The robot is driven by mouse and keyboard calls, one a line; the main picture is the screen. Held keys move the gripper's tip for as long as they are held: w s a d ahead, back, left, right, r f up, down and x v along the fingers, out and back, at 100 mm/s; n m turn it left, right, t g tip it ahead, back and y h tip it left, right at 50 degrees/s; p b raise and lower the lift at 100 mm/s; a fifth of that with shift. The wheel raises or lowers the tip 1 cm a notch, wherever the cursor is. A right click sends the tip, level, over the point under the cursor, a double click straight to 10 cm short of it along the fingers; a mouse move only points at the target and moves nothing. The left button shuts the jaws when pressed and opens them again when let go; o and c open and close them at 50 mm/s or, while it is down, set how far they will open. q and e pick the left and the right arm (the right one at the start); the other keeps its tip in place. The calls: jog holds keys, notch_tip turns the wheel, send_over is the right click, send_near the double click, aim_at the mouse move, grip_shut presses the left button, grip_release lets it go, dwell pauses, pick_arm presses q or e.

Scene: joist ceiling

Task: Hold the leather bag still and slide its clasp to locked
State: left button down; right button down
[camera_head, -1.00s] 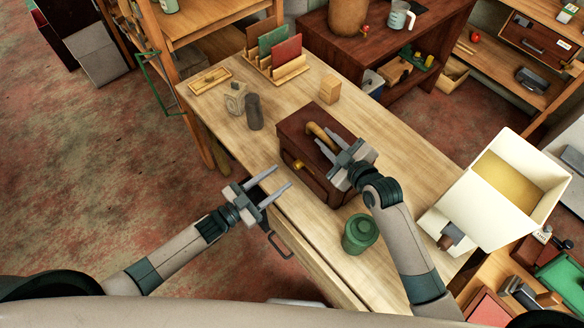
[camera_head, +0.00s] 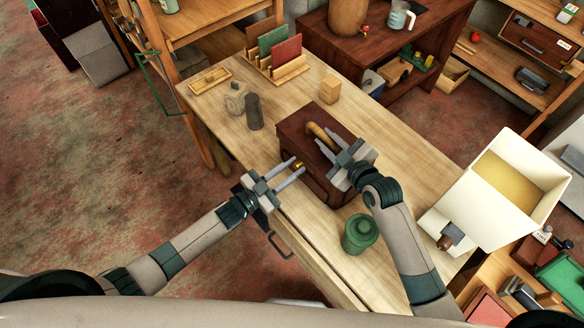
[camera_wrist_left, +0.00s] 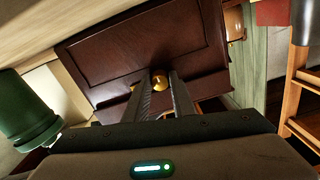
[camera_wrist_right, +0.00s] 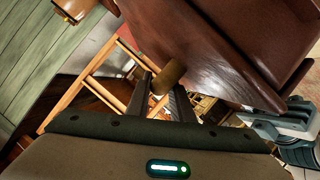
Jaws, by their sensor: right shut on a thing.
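The dark brown leather bag (camera_head: 294,127) stands on the wooden worktable. My right gripper (camera_head: 330,142) is shut on the bag's tan handle (camera_head: 318,131) at the top; the handle also shows between its fingers in the right wrist view (camera_wrist_right: 168,76). The brass clasp (camera_head: 298,164) is on the bag's near face. My left gripper (camera_head: 299,168) is open, its fingertips right at the clasp. In the left wrist view the round clasp knob (camera_wrist_left: 159,82) shows between the two fingertips; I cannot tell whether they touch it.
A green lidded jar (camera_head: 360,235) stands to the right of the bag, near my right arm. A cream bin (camera_head: 490,200) is at the right.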

pick_arm(q)
jog(key=shift+s+d, duration=1.5)
jog(key=shift+d, duration=0.05)
jog(key=c, duration=1.5)
grip_release()
jog(key=shift+a, duration=0.15)
jog(key=shift+s+a+f, duration=0.1)
jog(key=shift+s+a, duration=0.2)
jog(key=shift+a, duration=0.05)
send_near(311, 171)
jog(key=v, duration=0.5)
jog(key=shift+s+a, duration=0.25)
jog(key=shift+s, duration=0.1)
